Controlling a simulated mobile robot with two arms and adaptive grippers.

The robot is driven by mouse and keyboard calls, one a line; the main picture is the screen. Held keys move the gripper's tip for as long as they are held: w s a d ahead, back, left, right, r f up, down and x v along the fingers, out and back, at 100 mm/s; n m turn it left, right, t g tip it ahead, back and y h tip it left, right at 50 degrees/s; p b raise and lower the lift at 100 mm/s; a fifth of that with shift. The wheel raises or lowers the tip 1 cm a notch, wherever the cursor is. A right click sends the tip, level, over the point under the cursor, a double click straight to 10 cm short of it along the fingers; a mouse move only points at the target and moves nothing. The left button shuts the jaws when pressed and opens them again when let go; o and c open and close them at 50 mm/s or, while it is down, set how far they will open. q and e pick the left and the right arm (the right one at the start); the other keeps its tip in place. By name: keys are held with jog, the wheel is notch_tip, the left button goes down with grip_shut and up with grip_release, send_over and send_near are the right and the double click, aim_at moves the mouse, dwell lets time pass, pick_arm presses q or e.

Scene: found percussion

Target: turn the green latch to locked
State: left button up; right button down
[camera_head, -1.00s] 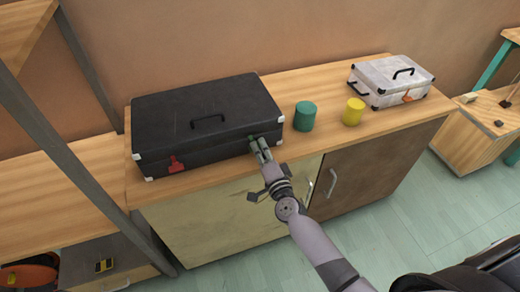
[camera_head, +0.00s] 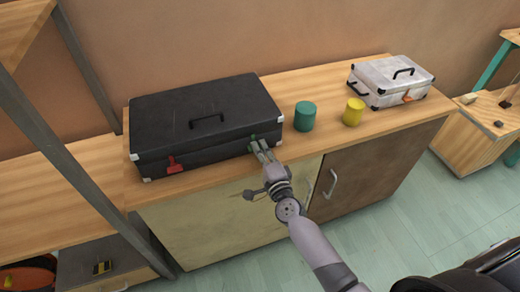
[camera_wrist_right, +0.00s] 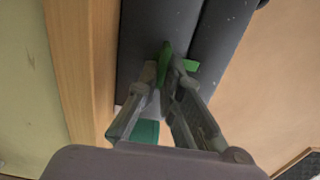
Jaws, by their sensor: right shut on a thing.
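The black case (camera_head: 205,120) lies shut on the wooden counter. The green latch (camera_wrist_right: 165,60) is on the case's front face, near its right end; in the head view only a small green bit (camera_head: 253,137) shows above my fingers. My right gripper (camera_head: 262,150) reaches the latch from the front. In the right wrist view its fingers (camera_wrist_right: 168,85) are closed around the latch's green tab, with a green base plate (camera_wrist_right: 190,65) beside it. A red latch (camera_head: 175,165) sits on the left of the same face. My left gripper is not in view.
A green cylinder (camera_head: 305,116) and a yellow cylinder (camera_head: 353,112) stand right of the case on the counter (camera_head: 335,132). A white case (camera_head: 391,81) is at the far right end. Cabinet doors with handles are below my right arm.

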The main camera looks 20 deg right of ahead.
jog(key=shift+f, duration=0.1)
jog(key=c, duration=1.8)
grip_release()
jog(key=shift+o, duration=0.2)
jog(key=s, duration=1.2)
jog(key=shift+d, duration=0.2)
jog(key=s+f+n+g+p, duration=0.1)
jog(key=s+f+n+g, duration=0.3)
jog(key=f, duration=0.6)
jog(key=s+f+n+g+y+p, duration=0.15)
jog(key=s+f+n, duration=0.3)
jog(key=f, duration=0.55)
jog(key=s+f+n+g, duration=0.4)
jog(key=s+f, duration=0.1)
jog(key=f, duration=0.5)
jog(key=s+d+f+n+g, duration=0.1)
jog(key=s+f, duration=0.3)
jog(key=s, duration=0.4)
jog(key=s+d+f+n+g+h+p, duration=0.1)
jog(key=s+f+n+g, duration=0.3)
jog(key=s, duration=0.5)
jog(key=s+d+f+n+g+h, duration=0.1)
jog(key=s+f, duration=0.3)
jog(key=s, duration=0.4)
jog(key=shift+s+d+f+n+g+p, duration=0.3)
jog(key=shift+d+f+n+g+p, duration=0.1)
jog(key=shift+d+n+g, duration=0.45)
